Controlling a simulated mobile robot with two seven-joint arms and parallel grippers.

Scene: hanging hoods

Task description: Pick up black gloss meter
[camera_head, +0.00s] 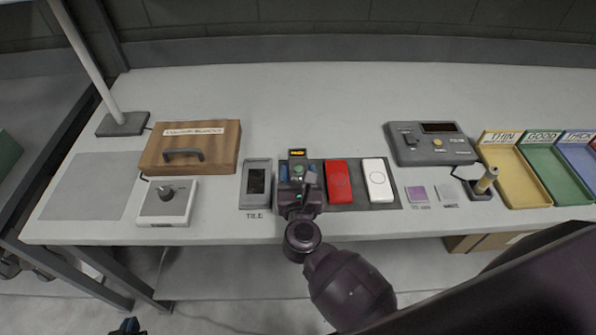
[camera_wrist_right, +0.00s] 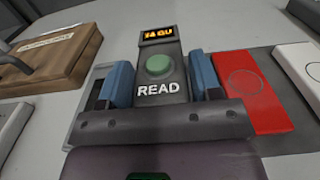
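The black gloss meter (camera_head: 298,156) has a lit orange display and a green button marked READ. It is at the dark mat on the table, and it also shows in the right wrist view (camera_wrist_right: 160,74). My right gripper (camera_head: 298,176) is over it from the front, with one blue finger against each side. In the right wrist view the fingers leave no clear gap to the meter. The meter's lower part is hidden by the gripper, and I cannot tell whether it is lifted.
A red device (camera_head: 339,182) and a white device (camera_head: 378,180) lie right of the meter. A grey tile holder (camera_head: 257,203) is close on its left. A wooden case (camera_head: 226,150), a knob box (camera_head: 184,212), a control box (camera_head: 440,155) and a yellow tray (camera_head: 524,184) stand around. The table's back is clear.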

